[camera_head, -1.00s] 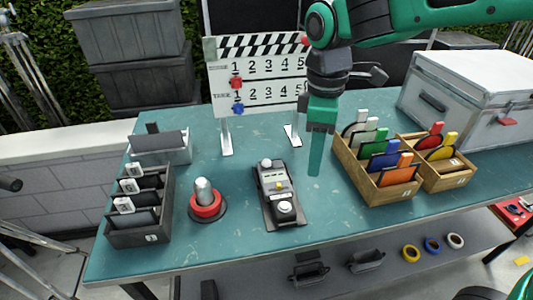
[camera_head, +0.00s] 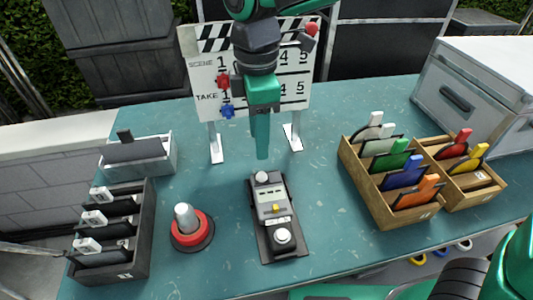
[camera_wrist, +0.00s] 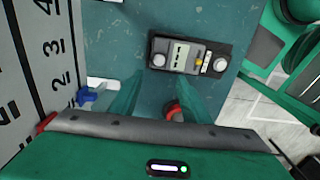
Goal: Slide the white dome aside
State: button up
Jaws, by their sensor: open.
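A grey handheld device (camera_head: 272,212) lies on the teal table, with a yellow button. It has a small white dome (camera_head: 262,177) at its far end and a larger pale dome (camera_head: 283,236) in a dark ring at its near end. In the wrist view the device (camera_wrist: 188,54) lies crosswise, with the first dome (camera_wrist: 158,60) at left and the ringed dome (camera_wrist: 221,63) at right. My gripper (camera_head: 262,152) points down, open and empty, above the table near the device's far end. It appears apart from the device. Its two green fingers are spread in the wrist view.
A red-ringed knob (camera_head: 191,232) stands left of the device. A dark divided box (camera_head: 124,262) is at far left, wooden card boxes (camera_head: 378,205) at right. A clapperboard (camera_head: 205,85) stands behind my gripper. Table between device and wooden boxes is clear.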

aim_at(262, 173)
jog(key=f, duration=1)
jog(key=shift+w+d+f, duration=0.15)
jog(key=shift+w+f, duration=0.1)
jog(key=shift+f, duration=0.15)
jog(key=shift+c, duration=0.3)
